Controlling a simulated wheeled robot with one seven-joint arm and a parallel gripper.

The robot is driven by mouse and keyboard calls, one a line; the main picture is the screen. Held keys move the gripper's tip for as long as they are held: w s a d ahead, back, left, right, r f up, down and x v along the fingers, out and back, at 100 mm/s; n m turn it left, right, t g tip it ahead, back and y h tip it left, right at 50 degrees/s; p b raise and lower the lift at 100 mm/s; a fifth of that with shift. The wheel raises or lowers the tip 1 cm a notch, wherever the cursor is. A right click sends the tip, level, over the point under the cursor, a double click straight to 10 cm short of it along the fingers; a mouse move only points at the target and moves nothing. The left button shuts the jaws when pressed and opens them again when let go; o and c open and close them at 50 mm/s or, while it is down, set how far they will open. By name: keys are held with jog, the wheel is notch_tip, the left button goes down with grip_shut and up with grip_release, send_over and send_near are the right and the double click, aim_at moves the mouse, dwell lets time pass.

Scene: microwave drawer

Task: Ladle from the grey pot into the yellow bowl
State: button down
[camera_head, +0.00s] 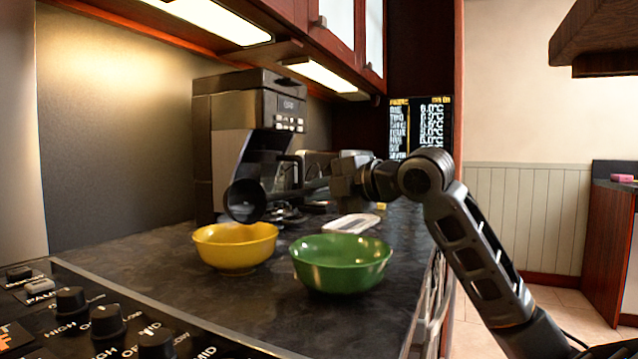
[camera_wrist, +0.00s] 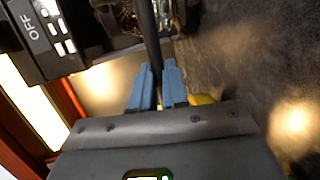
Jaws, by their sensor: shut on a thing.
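My gripper (camera_head: 334,183) is shut on the dark handle of the ladle (camera_head: 245,201). In the wrist view the blue fingers (camera_wrist: 157,72) close around the ladle's handle (camera_wrist: 149,38). The ladle's round cup hangs just above the yellow bowl (camera_head: 235,258), near its back right rim. The cup is tilted on its side with its dark mouth facing the head camera; I cannot make out any contents. The yellow bowl stands upright on the counter, and a bit of yellow shows beside the fingers in the wrist view (camera_wrist: 203,99). I see no grey pot in either view.
A green bowl (camera_head: 342,275) stands right of the yellow bowl, below my gripper. A coffee machine (camera_head: 240,130) stands behind, close to the ladle. A white object (camera_head: 352,224) lies behind the green bowl. Stove knobs (camera_head: 108,320) are at the front left. Cabinets (camera_head: 340,30) hang above.

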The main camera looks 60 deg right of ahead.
jog(key=shift+r+g+y+p, duration=0.25)
jog(key=shift+g+p, duration=0.8)
jog(key=shift+p, duration=0.9)
jog(key=shift+r+g+y+p, duration=0.15)
jog(key=shift+r+g+p, duration=0.2)
jog(key=shift+g+p, duration=1.15)
jog(key=g+p, duration=0.2)
jog(key=p, duration=0.3)
jog(key=r+g+y+p, duration=0.1)
jog(key=g+p, duration=0.1)
jog(key=p, duration=0.3)
jog(key=g+p, duration=0.1)
jog(key=p, duration=0.1)
jog(key=g+p, duration=0.1)
jog(key=p, duration=0.1)
jog(key=g+y+p, duration=0.1)
jog(key=p, duration=0.2)
jog(key=shift+r+g, duration=0.25)
jog(key=shift+g, duration=0.1)
jog(key=g+p, duration=0.2)
jog(key=p, duration=0.4)
jog(key=shift+r+p, duration=0.2)
jog(key=shift+p, duration=0.15)
jog(key=shift+f+g+p, duration=0.15)
jog(key=shift+g+p, duration=0.15)
